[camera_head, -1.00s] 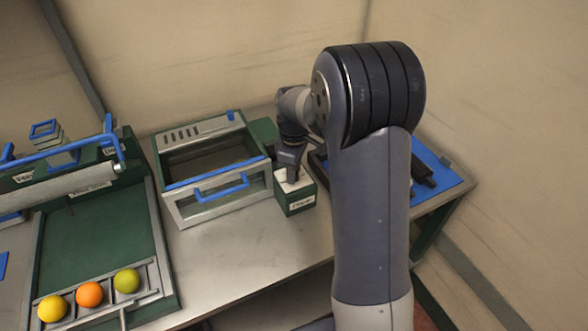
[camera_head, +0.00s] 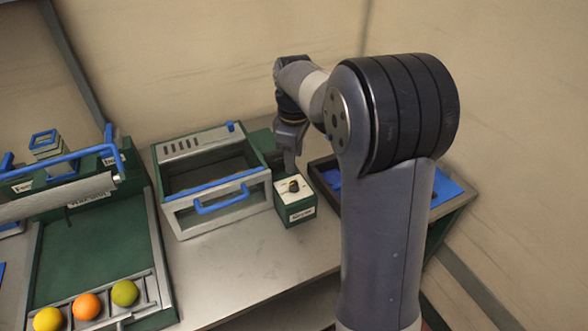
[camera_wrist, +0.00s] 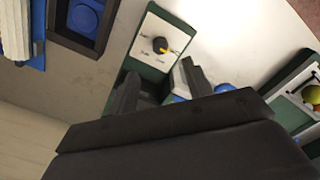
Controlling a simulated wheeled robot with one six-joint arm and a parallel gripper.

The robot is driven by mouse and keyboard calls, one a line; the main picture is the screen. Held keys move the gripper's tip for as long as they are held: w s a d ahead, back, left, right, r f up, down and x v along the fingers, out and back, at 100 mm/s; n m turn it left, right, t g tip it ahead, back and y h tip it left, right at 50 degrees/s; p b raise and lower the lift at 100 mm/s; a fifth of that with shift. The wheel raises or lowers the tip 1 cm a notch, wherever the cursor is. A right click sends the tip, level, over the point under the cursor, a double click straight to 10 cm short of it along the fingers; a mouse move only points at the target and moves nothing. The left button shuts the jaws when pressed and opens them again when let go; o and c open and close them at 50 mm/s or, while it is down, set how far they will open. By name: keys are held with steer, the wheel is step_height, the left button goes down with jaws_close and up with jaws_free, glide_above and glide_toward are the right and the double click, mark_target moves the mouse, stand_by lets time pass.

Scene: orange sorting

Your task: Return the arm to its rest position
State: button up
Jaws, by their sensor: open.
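My gripper (camera_head: 291,163) hangs above and behind the small green box with a white top and a dark knob (camera_head: 293,187). In the wrist view my gripper (camera_wrist: 158,82) has its two dark fingers apart with nothing between them. The gripper appears clear of the knob. My arm reaches in from the right of the head view and hides part of the table there.
A machine with a blue-handled glass front (camera_head: 222,201) stands left of the knob box. A dark tray with blue inside (camera_head: 322,172) is to the right. Yellow, orange and green fruits (camera_head: 86,306) lie in a rack at lower left. Walls stand close behind the table.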

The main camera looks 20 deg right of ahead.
mark_target(294, 183)
steer(key=shift+r, duration=0.85)
steer(key=shift+f, duration=0.15)
step_height(294, 183, down, 10)
steer(key=shift+f, duration=0.3)
